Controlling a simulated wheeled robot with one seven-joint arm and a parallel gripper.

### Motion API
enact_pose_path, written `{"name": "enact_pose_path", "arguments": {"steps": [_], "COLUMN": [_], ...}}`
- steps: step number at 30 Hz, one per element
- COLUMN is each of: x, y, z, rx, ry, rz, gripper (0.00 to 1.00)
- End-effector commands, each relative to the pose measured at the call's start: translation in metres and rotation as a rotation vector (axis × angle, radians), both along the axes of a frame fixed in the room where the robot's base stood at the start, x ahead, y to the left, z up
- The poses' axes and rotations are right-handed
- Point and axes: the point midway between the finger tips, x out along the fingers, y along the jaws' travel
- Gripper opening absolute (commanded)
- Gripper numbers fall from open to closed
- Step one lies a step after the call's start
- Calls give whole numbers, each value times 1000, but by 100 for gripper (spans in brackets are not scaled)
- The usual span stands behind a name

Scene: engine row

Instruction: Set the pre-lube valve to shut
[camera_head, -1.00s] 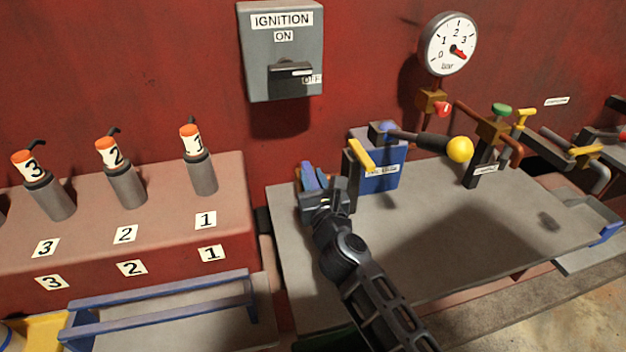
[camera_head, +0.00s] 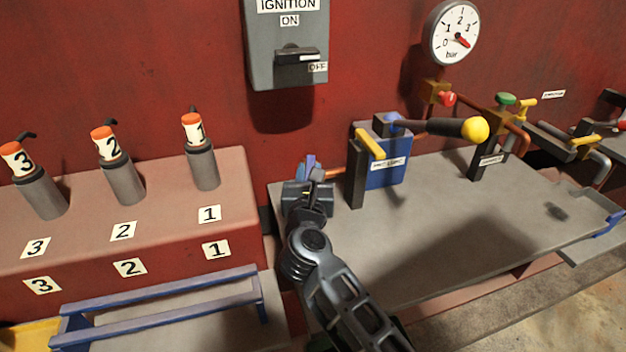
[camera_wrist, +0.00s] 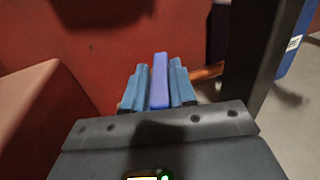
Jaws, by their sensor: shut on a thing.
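My gripper (camera_head: 309,168) is in the head view, left of the blue pump box with a label (camera_head: 385,170) that seems to read pre-lube. In the wrist view my gripper's pale blue fingers (camera_wrist: 160,88) are closed on both sides of a violet-blue bar-like handle (camera_wrist: 160,75). The handle also shows a little in the head view (camera_head: 311,161). Its base and what it is fixed to are hidden behind the fingers. A copper pipe (camera_wrist: 208,71) runs right from behind the fingers toward a dark post.
The dark post (camera_head: 355,175) with a yellow lever (camera_head: 370,144) stands close right of my gripper. A black pump lever with a yellow knob (camera_head: 474,130) reaches right. The red block with numbered cylinders (camera_head: 204,165) is at left. The grey bench top (camera_head: 420,230) is mostly clear.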

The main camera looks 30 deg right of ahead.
Motion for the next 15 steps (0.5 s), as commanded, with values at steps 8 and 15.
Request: {"name": "enact_pose_path", "arguments": {"steps": [8, 15], "x": [2, 2], "y": [3, 3], "z": [-1, 0], "rx": [1, 0], "ry": [-2, -1], "rz": [-73, -74], "gripper": [0, 0]}}
